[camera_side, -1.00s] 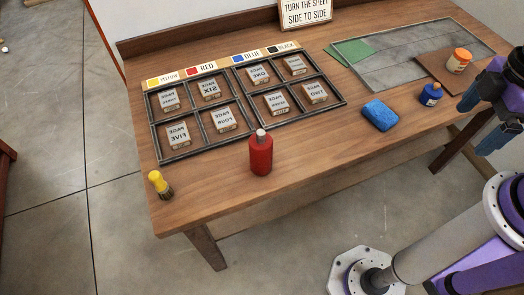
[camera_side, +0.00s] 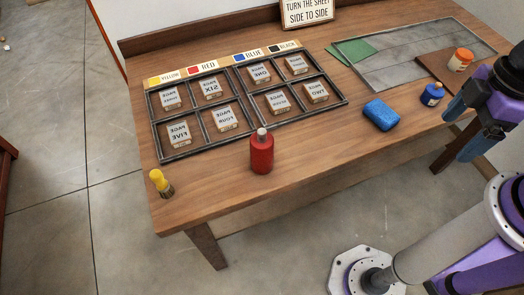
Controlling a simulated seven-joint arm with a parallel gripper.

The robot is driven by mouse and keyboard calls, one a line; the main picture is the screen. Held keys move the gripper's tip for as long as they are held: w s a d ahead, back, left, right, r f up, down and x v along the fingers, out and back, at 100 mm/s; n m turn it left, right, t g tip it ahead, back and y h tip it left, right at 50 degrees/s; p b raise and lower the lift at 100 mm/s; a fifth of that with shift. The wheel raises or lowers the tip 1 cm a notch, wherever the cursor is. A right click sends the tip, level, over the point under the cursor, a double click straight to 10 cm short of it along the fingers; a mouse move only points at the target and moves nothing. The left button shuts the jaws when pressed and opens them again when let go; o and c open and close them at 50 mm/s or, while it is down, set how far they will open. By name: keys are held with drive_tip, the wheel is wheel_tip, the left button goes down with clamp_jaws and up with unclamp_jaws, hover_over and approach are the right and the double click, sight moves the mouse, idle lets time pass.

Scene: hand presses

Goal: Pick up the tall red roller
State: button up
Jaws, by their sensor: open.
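The tall red roller (camera_side: 261,155) looks like a red cylinder with a pale top. It stands upright near the front edge of the wooden table (camera_side: 330,155), just in front of the sectioned tray. My gripper (camera_side: 457,135) is at the right, with its two blue fingers apart and nothing between them. It is well to the right of the red roller, near the table's front right edge, and does not touch it.
A metal-framed tray (camera_side: 238,113) of lettered blocks lies behind the roller. A yellow-topped brush (camera_side: 158,181) stands to its left. A blue sponge-like block (camera_side: 381,115), a blue bottle (camera_side: 432,94) and an orange-capped jar (camera_side: 460,59) are to the right. The table between roller and blue block is clear.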

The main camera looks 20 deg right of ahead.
drive_tip(key=w+a+f+m+t+y, duration=0.1)
drive_tip(key=w+a+f+y, duration=0.1)
drive_tip(key=a+f, duration=0.35)
drive_tip(key=w+a+f+m+t+y, duration=0.1)
drive_tip(key=a+f+y, duration=0.15)
drive_tip(key=a, duration=0.55)
drive_tip(key=m+t+y, duration=0.1)
drive_tip(key=t+y, duration=0.3)
drive_tip(key=t, duration=0.3)
approach(261, 152)
drive_tip(key=w+f, duration=0.2)
drive_tip(key=w+a+f, duration=0.1)
drive_tip(key=f, duration=0.1)
drive_tip(key=w+a+f, duration=0.1)
drive_tip(key=w+f, duration=0.1)
drive_tip(key=shift+w, duration=0.3)
drive_tip(key=shift+x, duration=2.6)
drive_tip(key=shift+s+f, duration=0.1)
drive_tip(key=shift+f, duration=0.05)
drive_tip(key=c, duration=1.4)
